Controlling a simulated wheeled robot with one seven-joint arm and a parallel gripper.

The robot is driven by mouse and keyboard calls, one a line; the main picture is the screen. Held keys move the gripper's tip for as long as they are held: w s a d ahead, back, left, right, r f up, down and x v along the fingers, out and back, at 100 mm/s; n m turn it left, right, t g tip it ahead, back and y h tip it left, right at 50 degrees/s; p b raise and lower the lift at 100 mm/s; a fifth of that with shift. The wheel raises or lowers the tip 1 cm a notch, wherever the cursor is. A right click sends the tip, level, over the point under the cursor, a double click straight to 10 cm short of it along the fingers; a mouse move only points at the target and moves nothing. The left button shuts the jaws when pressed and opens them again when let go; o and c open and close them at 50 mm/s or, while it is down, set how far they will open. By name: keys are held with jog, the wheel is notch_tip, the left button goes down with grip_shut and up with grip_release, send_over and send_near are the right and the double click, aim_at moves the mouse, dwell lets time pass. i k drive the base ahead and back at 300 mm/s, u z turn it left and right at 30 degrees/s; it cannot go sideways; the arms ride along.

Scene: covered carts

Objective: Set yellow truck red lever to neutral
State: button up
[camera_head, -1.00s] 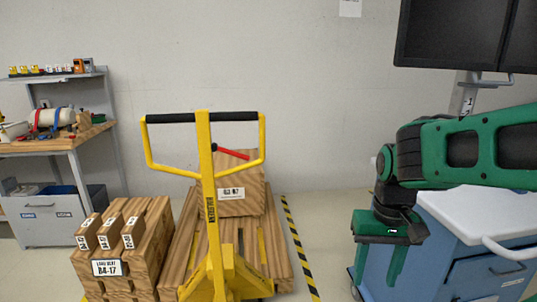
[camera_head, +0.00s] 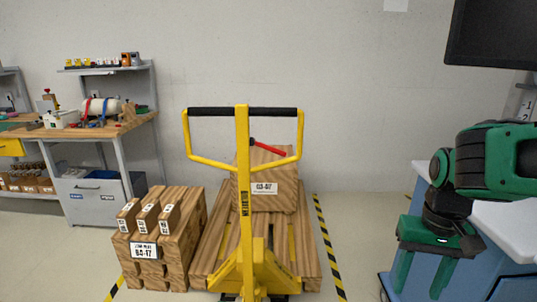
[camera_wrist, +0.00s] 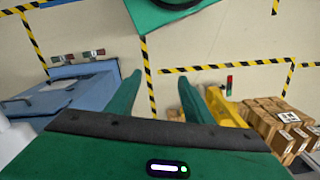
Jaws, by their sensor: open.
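The yellow pallet truck (camera_head: 244,200) stands upright in the middle of the head view, with a looped handle and black grip bar. Its red lever (camera_head: 268,147) sits on the column below the grip and slopes down to the right. My gripper (camera_head: 424,276) is at the lower right, well right of the truck, pointing down. It is open and empty. In the wrist view, my gripper's two green fingers (camera_wrist: 160,95) are spread over the floor. Part of the yellow truck (camera_wrist: 228,106) shows there beyond the right finger, with a small red piece on it.
A wooden pallet (camera_head: 307,250) with a box (camera_head: 270,175) lies behind the truck. Stacked wooden crates (camera_head: 165,240) stand left of it. A blue cart (camera_head: 455,265) is beside my arm. Striped floor tape (camera_head: 328,245) crosses open floor between the truck and cart.

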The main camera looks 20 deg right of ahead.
aim_at(271, 149)
jog(key=z, duration=1.8)
jog(key=k, duration=1.35)
jog(key=u, duration=1.25)
jog(key=i, duration=1)
